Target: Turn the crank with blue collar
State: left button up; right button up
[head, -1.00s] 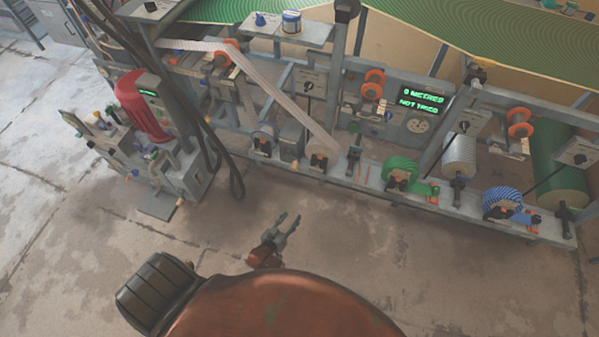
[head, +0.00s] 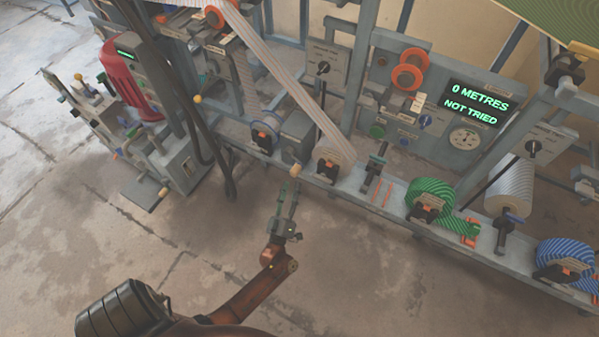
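I cannot make out for certain which part is the crank with the blue collar. A small pale knob (head: 295,170) sticks out at the front of the machine below a grey box (head: 298,137). A blue ring (head: 264,137) shows on a spool just left of that box. My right gripper is not in view.
A long bench carries a green-striped roll (head: 430,198), a blue-striped roll (head: 565,258) and a white roll (head: 510,190). A display (head: 475,103) reads "0 METRES NOT TRIED". A red motor unit (head: 128,80) stands left, with dark cables beside it. The floor in front is clear.

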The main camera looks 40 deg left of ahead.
aim_at(294, 176)
pick_arm(q)
jog(key=b+x, duration=0.1)
jog(key=x, duration=0.4)
jog(key=shift+w, duration=0.15)
jog(key=shift+w+a+r+b, duration=0.2)
jog(key=shift+w+a+b, duration=0.1)
jog(key=shift+w, duration=0.25)
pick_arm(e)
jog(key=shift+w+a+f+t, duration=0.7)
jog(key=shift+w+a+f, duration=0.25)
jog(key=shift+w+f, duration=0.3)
pick_arm(q)
jog(key=shift+c, duration=0.4)
grip_shut()
